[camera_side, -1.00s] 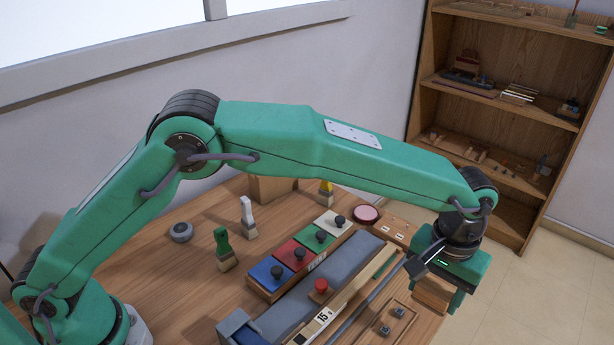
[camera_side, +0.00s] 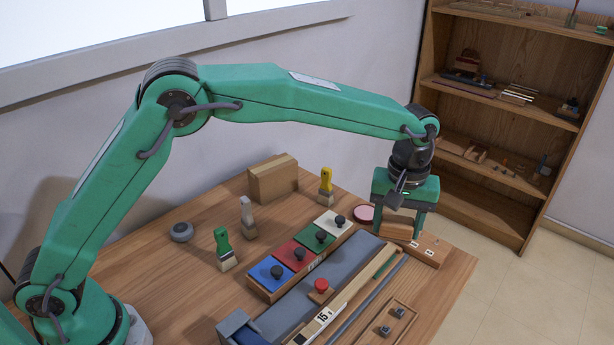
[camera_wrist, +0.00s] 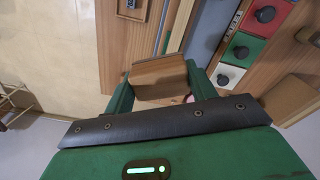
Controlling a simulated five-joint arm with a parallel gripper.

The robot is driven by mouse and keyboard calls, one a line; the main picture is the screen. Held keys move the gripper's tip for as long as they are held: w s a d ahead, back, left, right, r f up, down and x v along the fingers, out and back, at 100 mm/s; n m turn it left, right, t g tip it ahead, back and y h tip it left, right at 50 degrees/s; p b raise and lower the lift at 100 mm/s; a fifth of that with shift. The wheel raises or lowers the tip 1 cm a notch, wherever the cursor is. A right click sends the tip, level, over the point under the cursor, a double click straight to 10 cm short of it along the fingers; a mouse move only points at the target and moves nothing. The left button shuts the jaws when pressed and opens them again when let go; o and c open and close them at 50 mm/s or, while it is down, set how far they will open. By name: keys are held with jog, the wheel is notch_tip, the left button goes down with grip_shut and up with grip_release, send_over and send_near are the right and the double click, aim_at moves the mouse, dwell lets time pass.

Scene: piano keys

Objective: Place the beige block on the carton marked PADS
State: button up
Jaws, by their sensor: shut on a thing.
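My gripper (camera_side: 400,234) is shut on a beige-brown wooden block (camera_side: 397,228), held between its two fingers over the far right end of the bench. In the wrist view the block (camera_wrist: 158,75) sits between the green fingers of my gripper (camera_wrist: 160,88). A brown cardboard carton (camera_side: 273,181) stands at the back of the bench near the wall, left of my gripper and apart from it. No PADS marking is legible on the carton. Whether the block clears the wooden piece below it is hard to tell.
A rack with blue, red, green and white knobbed tiles (camera_side: 294,254) lies mid-bench. A pink disc (camera_side: 364,213) lies beside my gripper. Bare wood lies around the carton's front.

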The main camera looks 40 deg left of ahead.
jog(key=w+a+r+n, duration=0.15)
jog(key=a+n, duration=0.25)
jog(key=a, duration=0.6)
jog(key=a+r+n, duration=0.3)
jog(key=a+n, duration=0.1)
jog(key=a, duration=0.6)
jog(key=w+a+r+n, duration=0.15)
jog(key=a+n, duration=0.35)
jog(key=a, duration=0.5)
send_over(273, 164)
notch_tip(273, 164, down, 6)
jog(key=shift+s+f, duration=0.1)
jog(key=shift+f, duration=0.1)
jog(key=shift+f, duration=0.1)
jog(key=shift+f, duration=1.9)
jog(key=shift+f, duration=0.1)
jog(key=o, duration=1)
